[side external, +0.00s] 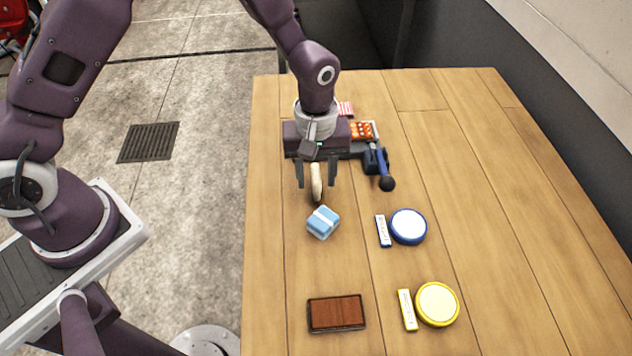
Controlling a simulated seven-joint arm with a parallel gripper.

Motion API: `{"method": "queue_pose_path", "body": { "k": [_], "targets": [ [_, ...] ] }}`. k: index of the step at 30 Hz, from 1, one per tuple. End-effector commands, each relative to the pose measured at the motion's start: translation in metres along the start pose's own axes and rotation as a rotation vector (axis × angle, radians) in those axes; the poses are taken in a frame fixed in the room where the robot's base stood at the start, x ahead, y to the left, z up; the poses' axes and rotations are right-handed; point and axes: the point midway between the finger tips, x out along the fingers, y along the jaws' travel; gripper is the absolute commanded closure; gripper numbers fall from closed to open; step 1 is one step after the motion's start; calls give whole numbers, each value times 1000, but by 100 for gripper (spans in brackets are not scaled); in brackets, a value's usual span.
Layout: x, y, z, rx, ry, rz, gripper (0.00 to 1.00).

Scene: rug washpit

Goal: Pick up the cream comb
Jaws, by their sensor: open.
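A cream, narrow, elongated object (317,188), which looks like the cream comb, shows between the fingers of my gripper (316,178). The gripper points down with its two dark fingers apart, one on each side of the cream object. A gap shows between each finger and the object. From this single view I cannot tell whether the object rests on the table or how far the fingertips are above the wood. The object's upper end is partly hidden by the gripper.
A light blue block (323,222) lies just in front of the gripper on the wooden table (480,180). A dark blue item with a black knob (387,183) stands to the right. A blue-rimmed round tin (408,226), yellow tin (437,304) and brown block (337,313) lie nearer the camera.

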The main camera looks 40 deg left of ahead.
Motion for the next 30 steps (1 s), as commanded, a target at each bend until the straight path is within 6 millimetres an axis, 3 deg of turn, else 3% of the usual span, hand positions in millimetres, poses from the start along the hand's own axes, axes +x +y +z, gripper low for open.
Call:
{"method": "queue_pose_path", "body": {
  "k": [1,6,8,19,30],
  "targets": [
    [0,0,0,0,0,0,58],
    [0,0,0,0,0,0,92],
    [0,0,0,0,0,0,100],
    [-6,0,0,0,1,2,100],
    [-89,0,0,0,2,2,100]
  ]
}}
